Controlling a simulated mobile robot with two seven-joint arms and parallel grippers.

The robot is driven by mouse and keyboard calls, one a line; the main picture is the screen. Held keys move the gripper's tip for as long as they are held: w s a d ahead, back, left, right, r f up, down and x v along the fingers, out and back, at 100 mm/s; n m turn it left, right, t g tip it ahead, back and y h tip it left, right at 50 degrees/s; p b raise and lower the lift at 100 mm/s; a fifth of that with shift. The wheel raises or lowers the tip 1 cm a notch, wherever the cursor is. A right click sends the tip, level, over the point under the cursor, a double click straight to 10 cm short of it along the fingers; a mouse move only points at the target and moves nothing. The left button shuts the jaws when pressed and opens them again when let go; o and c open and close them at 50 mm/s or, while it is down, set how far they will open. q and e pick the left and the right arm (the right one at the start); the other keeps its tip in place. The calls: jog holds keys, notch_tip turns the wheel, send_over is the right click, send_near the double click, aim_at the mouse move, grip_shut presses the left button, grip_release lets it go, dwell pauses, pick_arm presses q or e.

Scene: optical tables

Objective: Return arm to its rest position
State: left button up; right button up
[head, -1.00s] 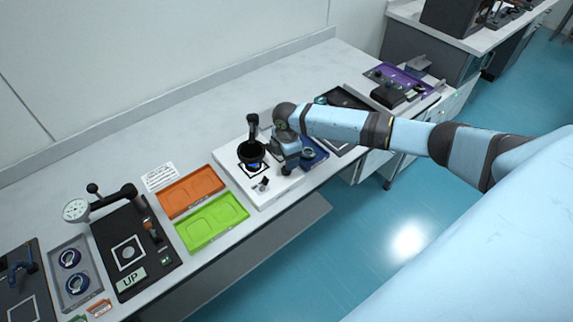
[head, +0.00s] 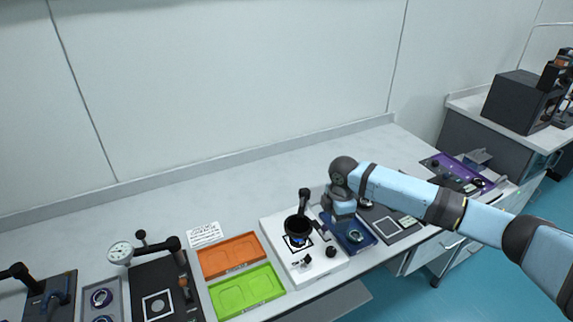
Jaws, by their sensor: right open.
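My right arm comes in from the right in the head view and reaches over the bench. My right gripper (head: 334,222) is open beside the blue tray (head: 367,243), which bears a round dark ring-shaped part (head: 356,237). The gripper is small here and its fingers are partly hidden by my wrist. To its left stands a white platform (head: 272,222) with a black cup-like fixture (head: 298,228) on a post. My left gripper does not show.
An orange tray (head: 232,246) and a green tray (head: 230,300) lie left of the platform. A dial gauge stand (head: 120,253) is further left. A purple tray (head: 440,160) lies at the right end. The bench's back strip is clear.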

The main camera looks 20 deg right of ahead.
jog(key=s+a+f+m+t+y, duration=0.25)
jog(key=s+a+f, duration=0.35)
jog(key=a, duration=0.3)
jog(key=s+a+f+m+t+y, duration=0.2)
jog(key=s+a+f+m+t, duration=0.1)
jog(key=s+a+f, duration=0.55)
jog(key=s+r+m+t+h, duration=0.1)
jog(key=s+m+t, duration=0.4)
jog(key=s+m, duration=0.3)
jog(key=s, duration=0.4)
jog(key=shift+s+d+r, duration=0.25)
jog(key=shift+s+r, duration=0.05)
jog(key=shift+s, duration=0.05)
jog(key=shift+t, duration=0.25)
jog(key=shift+c, duration=0.4)
